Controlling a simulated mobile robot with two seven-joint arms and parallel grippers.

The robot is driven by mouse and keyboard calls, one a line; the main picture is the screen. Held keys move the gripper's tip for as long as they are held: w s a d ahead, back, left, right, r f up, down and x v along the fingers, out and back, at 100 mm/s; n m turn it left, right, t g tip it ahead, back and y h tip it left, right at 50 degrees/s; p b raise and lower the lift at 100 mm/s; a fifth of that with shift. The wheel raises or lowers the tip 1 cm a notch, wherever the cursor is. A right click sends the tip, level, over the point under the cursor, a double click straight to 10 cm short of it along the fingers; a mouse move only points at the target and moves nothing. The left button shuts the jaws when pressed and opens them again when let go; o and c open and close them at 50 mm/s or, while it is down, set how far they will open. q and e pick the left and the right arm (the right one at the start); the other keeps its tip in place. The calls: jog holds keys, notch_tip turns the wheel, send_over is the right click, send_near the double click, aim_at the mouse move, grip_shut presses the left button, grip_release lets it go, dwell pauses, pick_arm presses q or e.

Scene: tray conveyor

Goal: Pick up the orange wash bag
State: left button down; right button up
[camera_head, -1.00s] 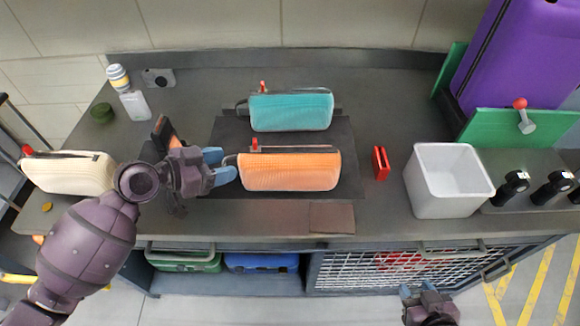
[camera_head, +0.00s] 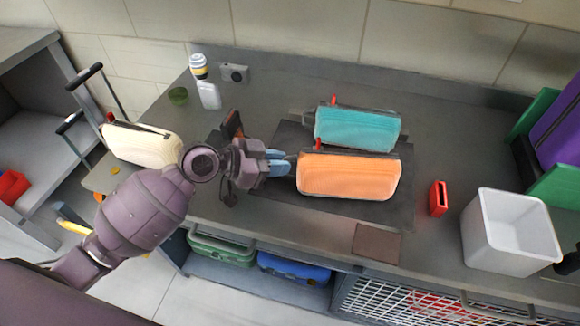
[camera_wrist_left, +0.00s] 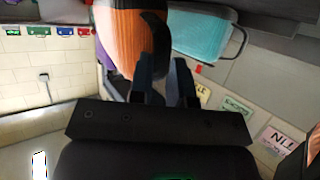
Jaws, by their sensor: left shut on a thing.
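The orange wash bag (camera_head: 348,177) lies on a dark mat in the middle of the counter, its red zip pull at the back left. My left gripper (camera_head: 284,163) is at the bag's left end, shut on the small loop there; the loop itself is mostly hidden by the fingers. In the left wrist view the orange bag (camera_wrist_left: 132,40) is just beyond the fingertips (camera_wrist_left: 166,78). The bag seems to rest on the mat. My right gripper is not in view.
A teal bag (camera_head: 357,130) lies close behind the orange one. A cream bag (camera_head: 142,144) is at the left. A red box (camera_head: 438,199) and a white bin (camera_head: 509,236) stand to the right. A brown flat patch (camera_head: 376,242) is in front.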

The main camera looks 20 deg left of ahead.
pick_arm(q)
notch_tip(320, 180, up, 19)
jog(key=p, duration=0.3)
dwell(0.4)
jog(key=shift+s+p, duration=0.65)
jog(key=shift+s, duration=0.15)
